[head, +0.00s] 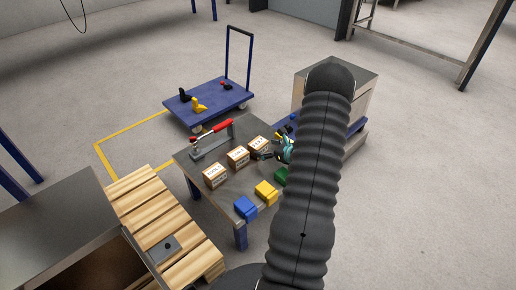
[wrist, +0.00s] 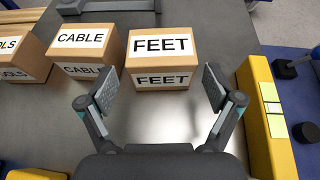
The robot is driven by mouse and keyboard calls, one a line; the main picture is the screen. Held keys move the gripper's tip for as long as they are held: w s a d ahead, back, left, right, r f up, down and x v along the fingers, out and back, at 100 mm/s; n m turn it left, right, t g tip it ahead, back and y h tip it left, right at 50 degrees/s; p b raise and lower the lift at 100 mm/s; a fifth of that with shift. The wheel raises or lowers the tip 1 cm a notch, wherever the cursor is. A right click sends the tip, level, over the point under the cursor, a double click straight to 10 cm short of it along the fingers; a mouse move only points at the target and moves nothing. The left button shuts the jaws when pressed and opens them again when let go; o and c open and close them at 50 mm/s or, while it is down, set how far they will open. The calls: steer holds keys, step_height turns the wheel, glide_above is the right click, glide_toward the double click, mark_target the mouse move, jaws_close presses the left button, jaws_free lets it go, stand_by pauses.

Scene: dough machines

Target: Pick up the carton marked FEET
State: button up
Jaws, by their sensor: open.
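The carton marked FEET (wrist: 161,58) stands on the grey table at the top centre of the wrist view, a brown box with white labels. It is the rightmost of a row of cartons. In the head view it appears to be the carton (head: 259,145) nearest my gripper (head: 277,153). In the wrist view my gripper (wrist: 155,97) is open, its two fingers spread in front of the carton's near face. Nothing is between the fingers, and the carton lies ahead of the fingertips. In the head view my arm hides part of the table's right side.
The CABLE carton (wrist: 88,53) stands just left of the FEET carton, with another carton (wrist: 20,57) further left. Blue (head: 245,207) and yellow (head: 266,192) blocks sit at the table's front. A red-handled clamp (head: 211,138) stands behind.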

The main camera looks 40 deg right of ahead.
mark_target(263, 148)
steer(key=shift+x, duration=2.6)
steer(key=shift+d+f, duration=0.15)
steer(key=shift+f, duration=0.05)
steer(key=c, duration=1.1)
steer(key=shift+o, duration=0.2)
